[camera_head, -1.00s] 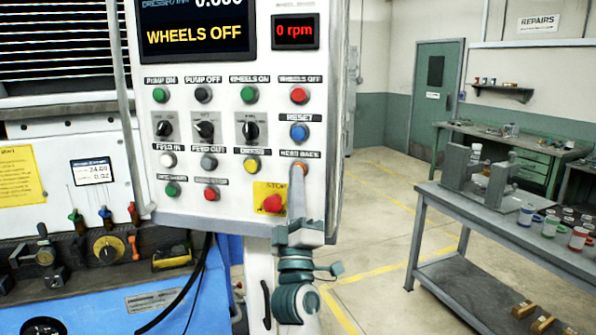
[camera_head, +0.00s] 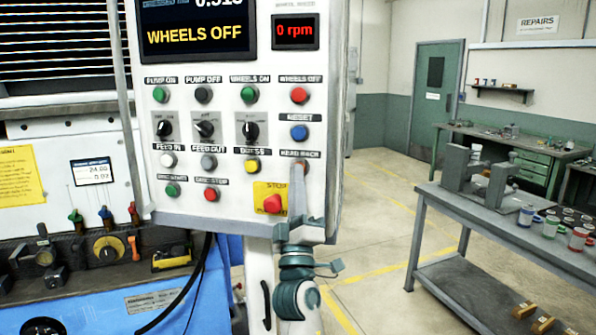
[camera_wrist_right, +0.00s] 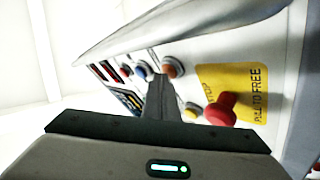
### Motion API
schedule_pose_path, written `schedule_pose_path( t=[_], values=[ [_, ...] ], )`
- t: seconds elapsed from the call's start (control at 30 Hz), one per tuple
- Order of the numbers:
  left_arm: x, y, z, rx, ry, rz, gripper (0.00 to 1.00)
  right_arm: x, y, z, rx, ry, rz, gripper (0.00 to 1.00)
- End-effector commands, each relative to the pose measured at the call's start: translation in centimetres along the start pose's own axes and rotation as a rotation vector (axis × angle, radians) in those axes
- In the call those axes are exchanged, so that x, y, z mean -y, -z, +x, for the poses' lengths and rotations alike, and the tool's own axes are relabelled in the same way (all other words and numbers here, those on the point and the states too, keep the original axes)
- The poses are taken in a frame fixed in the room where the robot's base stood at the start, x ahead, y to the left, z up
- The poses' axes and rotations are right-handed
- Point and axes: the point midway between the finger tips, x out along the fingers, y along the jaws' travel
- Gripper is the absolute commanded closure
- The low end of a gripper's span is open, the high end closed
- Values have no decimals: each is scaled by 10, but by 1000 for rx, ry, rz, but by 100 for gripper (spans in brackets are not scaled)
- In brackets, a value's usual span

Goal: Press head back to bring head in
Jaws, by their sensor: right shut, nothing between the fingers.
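The white control panel (camera_head: 225,205) fills the centre of the head view. My right gripper (camera_head: 298,170) is shut and empty, pointing up at the panel's lower right. Its fingertips cover most of the HEAD BACK button, below the HEAD BACK label (camera_head: 300,154). In the right wrist view the shut fingers (camera_wrist_right: 160,80) end close to an orange-red button (camera_wrist_right: 173,66); I cannot tell whether they touch it. The display (camera_head: 195,30) reads WHEELS OFF, with a number cut off at the top. My left gripper is not in view.
A red stop knob (camera_head: 272,204) on a yellow plate sits just left of my right gripper; it also shows in the right wrist view (camera_wrist_right: 222,108). The blue RESET button (camera_head: 299,132) is above. A grey workbench (camera_head: 470,210) stands at the right, with open floor between.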

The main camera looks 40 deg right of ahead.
Motion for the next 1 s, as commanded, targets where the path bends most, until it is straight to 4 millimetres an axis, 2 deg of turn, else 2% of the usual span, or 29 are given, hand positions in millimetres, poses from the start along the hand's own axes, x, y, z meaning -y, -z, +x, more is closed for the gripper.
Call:
schedule_pose_path(
  t=[0.47,1.0],
  values=[
    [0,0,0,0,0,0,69,0,0,0,1,0,0,100],
    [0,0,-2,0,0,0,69,-8,8,-13,1,1,0,100]
  ],
)
